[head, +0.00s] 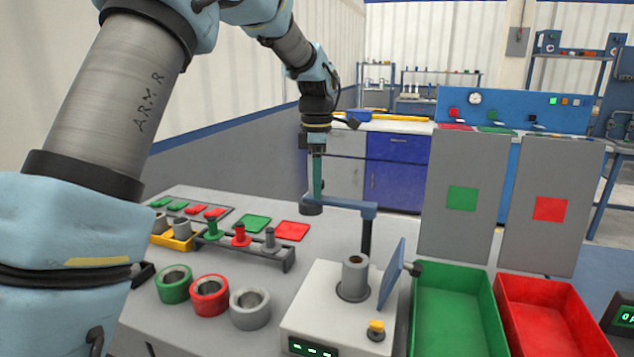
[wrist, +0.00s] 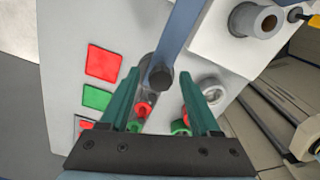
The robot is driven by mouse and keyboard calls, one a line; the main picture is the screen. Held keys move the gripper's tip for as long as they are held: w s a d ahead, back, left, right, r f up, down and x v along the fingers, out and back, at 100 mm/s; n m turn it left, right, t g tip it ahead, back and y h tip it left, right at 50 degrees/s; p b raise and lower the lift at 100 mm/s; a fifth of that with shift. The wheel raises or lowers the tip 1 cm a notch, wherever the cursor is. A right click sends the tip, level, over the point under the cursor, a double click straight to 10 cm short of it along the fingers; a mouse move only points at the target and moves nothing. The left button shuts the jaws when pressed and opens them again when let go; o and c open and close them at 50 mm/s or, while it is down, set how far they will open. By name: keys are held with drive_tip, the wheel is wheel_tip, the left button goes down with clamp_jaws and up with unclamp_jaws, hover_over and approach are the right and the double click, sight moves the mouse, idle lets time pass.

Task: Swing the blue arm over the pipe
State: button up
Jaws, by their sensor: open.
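The blue arm (head: 345,203) reaches left from the top of an upright post (head: 367,236), with a dark round end (head: 311,209). A grey pipe (head: 355,267) stands upright in a socket on the white machine; the blue arm points away from above it. My gripper (head: 316,188) points down at the arm's free end. In the wrist view, the teal fingers of my gripper (wrist: 160,78) are open, one on each side of the arm's dark end. The blue arm (wrist: 183,35) runs up from there; whether a finger touches it I cannot tell. The pipe (wrist: 268,22) shows at upper right.
A tilted blue plate (head: 392,273) stands right of the pipe. Green (head: 185,285), red (head: 209,296) and grey rings sit left of the white machine (head: 320,310). A rack of pegs (head: 240,237) is behind them. Green (head: 455,315) and red bins (head: 550,320) stand right.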

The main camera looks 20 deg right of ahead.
drive_tip(key=shift+f, duration=0.35)
drive_tip(key=shift+c, duration=0.3)
clamp_jaws()
idle(1.0)
